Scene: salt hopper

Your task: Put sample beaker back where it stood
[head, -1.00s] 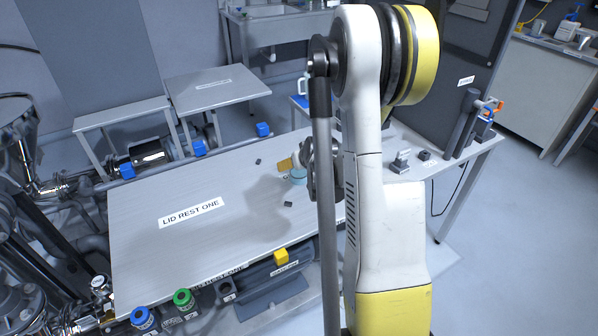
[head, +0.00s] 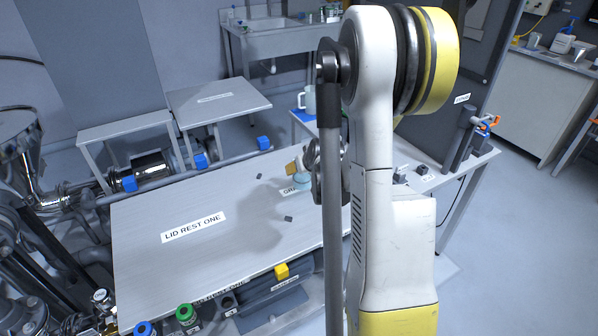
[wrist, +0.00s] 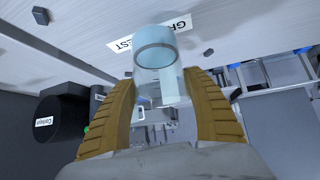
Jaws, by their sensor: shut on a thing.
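The sample beaker (wrist: 157,62) is clear with a pale blue tint, and sits between the two ochre finger pads of my gripper (wrist: 161,90) in the wrist view. My gripper is shut on it. In the head view the beaker (head: 302,181) shows as a small teal shape at the ochre finger of my gripper (head: 293,167), over the table's far right part. A white label (head: 292,190) starting "GR" lies right by it; the label (wrist: 150,30) also shows beyond the beaker in the wrist view. I cannot tell whether the beaker touches the table. My arm hides part of the gripper.
The grey table (head: 150,270) carries a "LID REST ONE" label (head: 194,228) and two small dark blocks (head: 288,219). Its left part is clear. A white mug (head: 308,101) stands behind on a blue surface. Valves and pipes line the left and front edges.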

